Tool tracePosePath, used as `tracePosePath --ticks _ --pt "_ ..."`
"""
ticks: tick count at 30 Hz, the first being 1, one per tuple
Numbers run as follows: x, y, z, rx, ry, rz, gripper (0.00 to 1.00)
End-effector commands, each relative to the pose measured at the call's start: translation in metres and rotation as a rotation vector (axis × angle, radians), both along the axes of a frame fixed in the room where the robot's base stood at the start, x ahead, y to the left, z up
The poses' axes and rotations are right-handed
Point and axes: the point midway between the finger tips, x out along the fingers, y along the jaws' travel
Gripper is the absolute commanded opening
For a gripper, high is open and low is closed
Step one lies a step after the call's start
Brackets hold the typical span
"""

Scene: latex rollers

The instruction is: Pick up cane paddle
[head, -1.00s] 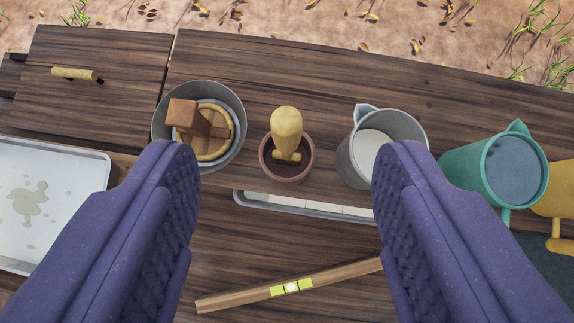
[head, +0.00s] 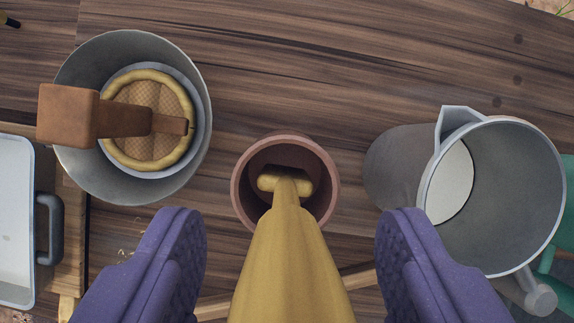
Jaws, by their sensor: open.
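The cane paddle (head: 289,265), a yellow tool with a thick upper end and a short crosspiece at its foot, stands in a reddish-brown pot (head: 241,187). Its crosspiece is inside the pot and its thick end rises toward the camera, cut off by the bottom edge. My gripper (head: 291,228) is open, with one purple finger on each side of the paddle. Clear gaps show between both fingers and the paddle.
A grey metal jug (head: 490,230) with white contents stands at right. A white tray (head: 16,220) is at the far left. Bare table (head: 300,75) lies behind the pot.

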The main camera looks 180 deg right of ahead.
Motion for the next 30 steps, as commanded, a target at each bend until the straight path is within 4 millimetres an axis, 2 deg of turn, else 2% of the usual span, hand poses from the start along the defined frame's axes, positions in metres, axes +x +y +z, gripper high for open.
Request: tracePosePath --ticks 8,15,16,25,30 --pt "0.002 0.0 -0.004 0.0 -0.001 0.0 0.6" --pt "0.002 0.0 -0.004 0.0 -0.001 0.0 0.05" --pt "0.002 0.0 -0.004 0.0 -0.001 0.0 0.02" --pt "0.002 0.0 -0.001 0.0 -0.002 0.0 0.02" --pt "0.003 0.0 0.016 0.0 -0.005 -0.001 0.02"
